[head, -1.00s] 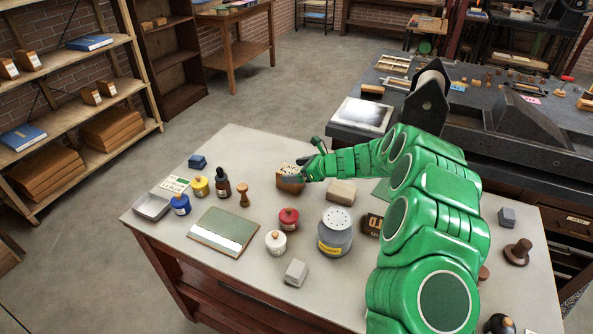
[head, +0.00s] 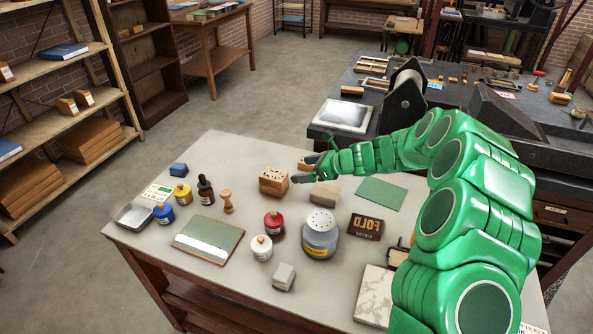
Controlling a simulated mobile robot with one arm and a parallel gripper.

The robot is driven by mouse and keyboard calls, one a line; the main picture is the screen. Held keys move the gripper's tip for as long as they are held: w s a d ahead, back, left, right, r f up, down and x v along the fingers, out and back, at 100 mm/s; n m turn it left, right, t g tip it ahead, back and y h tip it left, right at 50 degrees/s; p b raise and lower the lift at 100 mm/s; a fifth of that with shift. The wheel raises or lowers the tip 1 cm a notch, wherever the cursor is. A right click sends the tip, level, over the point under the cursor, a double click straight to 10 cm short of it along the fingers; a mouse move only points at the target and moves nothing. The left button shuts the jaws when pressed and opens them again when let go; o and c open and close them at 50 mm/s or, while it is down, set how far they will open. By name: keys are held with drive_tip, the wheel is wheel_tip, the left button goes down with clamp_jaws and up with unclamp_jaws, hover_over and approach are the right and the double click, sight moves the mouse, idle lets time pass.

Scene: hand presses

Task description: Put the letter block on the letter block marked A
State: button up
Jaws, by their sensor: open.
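A light wooden block (head: 273,184) with small dark marks on its top stands near the middle of the worktable (head: 330,265). A plain pale wooden block (head: 325,195) stands just to its right. I cannot read a letter on either, so I cannot tell which is the block marked A. My gripper (head: 302,169) is open, its dark fingers pointing left, at the upper right of the marked block. The lower finger appears beside that block's right edge; whether it touches cannot be told.
A grey jar (head: 320,236), red pot (head: 274,224), white pot (head: 262,248) and grey block (head: 284,277) stand nearer. Bottles and a stamp (head: 228,202) stand left. The table's back left is mostly clear.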

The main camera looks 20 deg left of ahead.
drive_tip(key=shift+d+r, duration=0.3)
drive_tip(key=shift+d, duration=0.2)
